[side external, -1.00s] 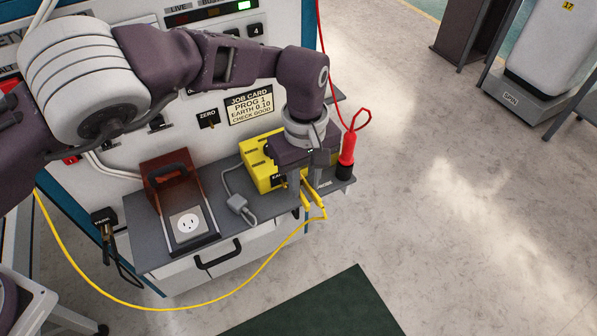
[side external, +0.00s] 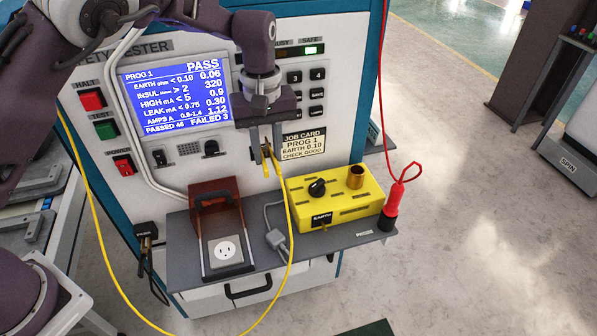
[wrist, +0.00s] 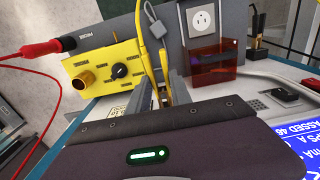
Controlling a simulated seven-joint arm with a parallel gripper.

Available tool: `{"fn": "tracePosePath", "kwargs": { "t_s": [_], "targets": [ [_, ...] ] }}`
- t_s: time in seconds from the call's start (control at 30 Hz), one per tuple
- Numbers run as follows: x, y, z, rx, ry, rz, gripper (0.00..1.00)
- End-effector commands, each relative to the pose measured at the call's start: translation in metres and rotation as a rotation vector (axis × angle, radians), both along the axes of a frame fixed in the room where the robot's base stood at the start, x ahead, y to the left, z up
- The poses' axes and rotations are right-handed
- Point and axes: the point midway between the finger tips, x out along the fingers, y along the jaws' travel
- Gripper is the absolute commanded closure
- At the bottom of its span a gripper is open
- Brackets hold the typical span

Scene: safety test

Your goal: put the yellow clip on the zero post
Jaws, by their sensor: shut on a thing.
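My gripper (side external: 266,156) is shut on the yellow clip (side external: 267,168), in front of the tester's panel just left of the job card. The yellow cable (side external: 291,225) hangs from the clip and loops down past the shelf. In the wrist view the clip (wrist: 167,90) shows between the fingers, partly hidden by the gripper body, with the cable (wrist: 143,35) running from it. The zero post and its label are hidden behind my gripper in the side view. I cannot tell whether the clip touches the post.
A yellow box (side external: 345,206) with a black knob and brass cup stands on the grey shelf (side external: 185,240). A red probe (side external: 391,203) stands at the shelf's right end. A socket with a raised brown cover (side external: 215,190) is at left. The screen (side external: 170,95) reads PASS.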

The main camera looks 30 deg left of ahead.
Motion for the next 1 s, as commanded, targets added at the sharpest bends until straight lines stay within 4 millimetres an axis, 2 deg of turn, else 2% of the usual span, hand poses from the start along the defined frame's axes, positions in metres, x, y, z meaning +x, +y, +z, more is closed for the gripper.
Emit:
{"fn": "tracePosePath", "kwargs": {
  "t_s": [0.5, 1.0],
  "targets": [
    [0.019, 0.020, -0.037, 0.000, 0.001, 0.001, 1.00],
    [0.021, 0.021, -0.039, 0.000, 0.000, 0.001, 1.00]
  ]
}}
